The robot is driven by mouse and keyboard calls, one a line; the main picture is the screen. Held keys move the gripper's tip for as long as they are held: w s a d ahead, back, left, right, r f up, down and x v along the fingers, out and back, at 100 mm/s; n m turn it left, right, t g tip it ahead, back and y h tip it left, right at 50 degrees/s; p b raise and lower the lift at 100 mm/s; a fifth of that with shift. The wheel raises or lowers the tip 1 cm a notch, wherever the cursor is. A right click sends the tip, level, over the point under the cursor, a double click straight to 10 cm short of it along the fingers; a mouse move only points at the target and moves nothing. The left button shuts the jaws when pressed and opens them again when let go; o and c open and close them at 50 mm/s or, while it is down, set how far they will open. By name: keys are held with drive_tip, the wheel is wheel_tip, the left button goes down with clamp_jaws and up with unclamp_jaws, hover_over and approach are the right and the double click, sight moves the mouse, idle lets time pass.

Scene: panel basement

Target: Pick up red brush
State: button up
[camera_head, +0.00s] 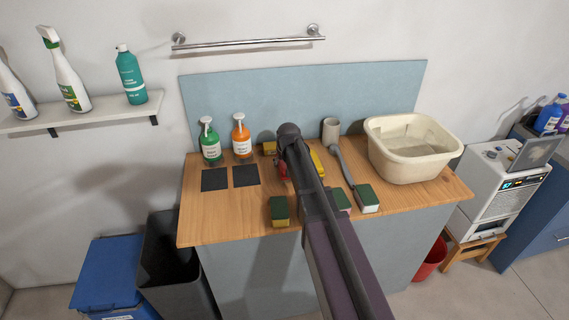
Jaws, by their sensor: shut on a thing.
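A small red part (282,169), which looks like the red brush, shows just left of my arm on the wooden counter. Most of it is hidden behind my arm. My gripper (284,160) is at the far end of the arm, pointing down at the counter and shut on the red brush. My wrist covers the fingers almost wholly, so I cannot tell whether the brush touches the counter.
Green-and-yellow sponges (279,211) lie on the counter (230,218). A yellow item (317,162) and a grey handle (342,166) are right of my arm. Soap bottles (210,141) stand at the back left, a cup (330,129) at the back, a beige basin (413,160) at right.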

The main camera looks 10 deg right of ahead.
drive_tip(key=shift+r+p, duration=4.5)
drive_tip(key=shift+r, duration=0.25)
drive_tip(key=o, duration=0.5)
drive_tip(key=shift+c, duration=1.4)
drive_tip(key=shift+f+b, duration=0.35)
drive_tip(key=shift+s, duration=0.15)
